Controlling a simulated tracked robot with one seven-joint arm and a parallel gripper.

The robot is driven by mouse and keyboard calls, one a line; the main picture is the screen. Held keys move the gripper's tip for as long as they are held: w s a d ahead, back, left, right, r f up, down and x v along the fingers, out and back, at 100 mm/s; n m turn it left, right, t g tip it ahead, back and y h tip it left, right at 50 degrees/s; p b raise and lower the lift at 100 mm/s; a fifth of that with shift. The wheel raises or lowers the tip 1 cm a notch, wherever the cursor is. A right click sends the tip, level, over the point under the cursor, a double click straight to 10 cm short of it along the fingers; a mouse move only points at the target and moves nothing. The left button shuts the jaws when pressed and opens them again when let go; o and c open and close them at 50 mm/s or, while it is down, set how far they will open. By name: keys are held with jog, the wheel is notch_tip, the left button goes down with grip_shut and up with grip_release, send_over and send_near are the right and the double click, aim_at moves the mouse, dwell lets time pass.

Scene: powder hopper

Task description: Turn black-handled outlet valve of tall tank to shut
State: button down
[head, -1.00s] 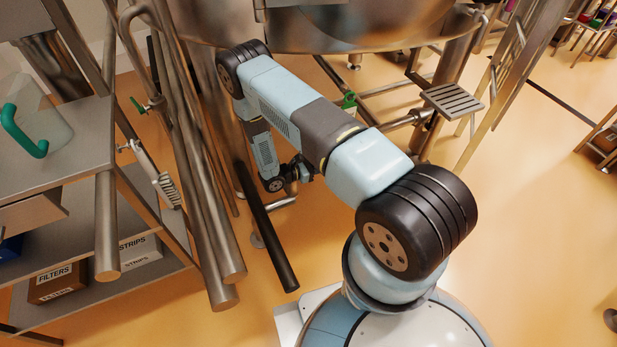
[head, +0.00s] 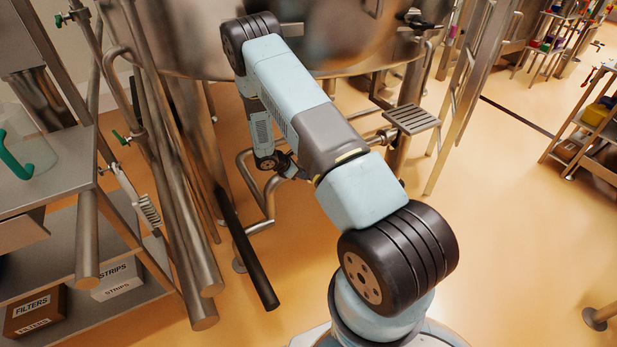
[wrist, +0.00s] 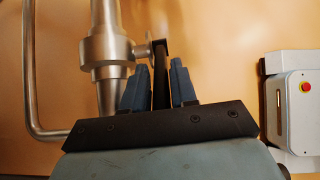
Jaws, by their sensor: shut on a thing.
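In the wrist view, the outlet valve's steel body (wrist: 107,52) sits on a steel pipe, with a short stem on its right side. The black handle (wrist: 161,66) joins that stem and runs down between the two blue fingers of my gripper (wrist: 160,88). The fingers are shut on the handle, one on each side. The handle's near end is hidden by my gripper. In the head view, the large steel tank (head: 330,35) stands at the top, and my wrist is low beneath it by the outlet pipe; the handle cannot be made out there.
Steel posts (head: 175,200) and a dark bar (head: 247,250) stand left of my arm. A shelf (head: 60,180) with a green-handled jug (head: 30,150) and boxes is further left. A step (head: 411,118) is right of the tank's base. A white box with a red button (wrist: 302,110) stands right.

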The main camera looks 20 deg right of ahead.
jog(key=shift+w+d+r+y, duration=0.1)
jog(key=shift+d+r+y, duration=0.2)
jog(key=shift+d+y, duration=0.4)
jog(key=shift+d+r+y, duration=0.25)
jog(key=shift+d+y, duration=0.25)
jog(key=shift+d, duration=0.25)
jog(key=c, duration=1)
grip_release()
jog(key=shift+a, duration=0.15)
jog(key=shift+a, duration=0.1)
jog(key=v, duration=1.3)
jog(key=shift+w+r, duration=0.25)
jog(key=shift+r, duration=0.05)
